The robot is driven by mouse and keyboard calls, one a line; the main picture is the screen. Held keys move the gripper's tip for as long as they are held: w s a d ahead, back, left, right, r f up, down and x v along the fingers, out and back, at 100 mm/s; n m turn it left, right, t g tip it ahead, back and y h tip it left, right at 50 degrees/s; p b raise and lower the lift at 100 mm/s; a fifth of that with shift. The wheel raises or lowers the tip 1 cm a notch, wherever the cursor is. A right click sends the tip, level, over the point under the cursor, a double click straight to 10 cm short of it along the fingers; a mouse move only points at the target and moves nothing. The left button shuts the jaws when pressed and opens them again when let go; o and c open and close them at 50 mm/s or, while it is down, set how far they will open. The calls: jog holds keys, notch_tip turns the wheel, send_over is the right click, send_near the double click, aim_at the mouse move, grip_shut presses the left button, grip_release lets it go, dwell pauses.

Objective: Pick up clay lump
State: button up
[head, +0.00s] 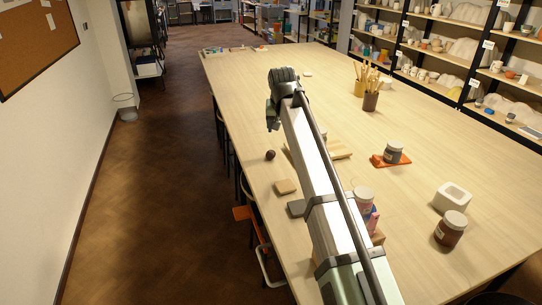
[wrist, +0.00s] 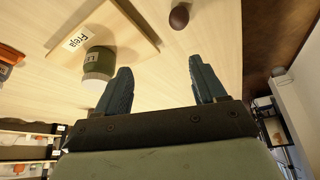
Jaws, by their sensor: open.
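The clay lump, a small dark brown ball (head: 270,155), rests on the pale wooden table (head: 240,95) near its left edge. It also shows at the top of the wrist view (wrist: 179,16), ahead of the fingertips and apart from them. My gripper (wrist: 160,66) is open, with nothing between its two dark fingers. In the head view my gripper (head: 272,121) hangs above the table, farther along it than the lump. The lump is in full view in the head view and not touched.
The far table is mostly clear.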

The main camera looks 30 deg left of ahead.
aim_at(271, 152)
jog(key=shift+n+g, duration=0.3)
jog(key=a+f, duration=0.1)
jog(key=f, duration=0.3)
jog(key=w+a+f, duration=0.1)
jog(key=a+f, duration=0.1)
jog(key=f, duration=0.2)
jog(key=w+a+f, duration=0.1)
jog(key=a+f, duration=0.1)
jog(key=f, duration=0.3)
jog(key=shift+c, duration=0.4)
jog(key=c, duration=1.1)
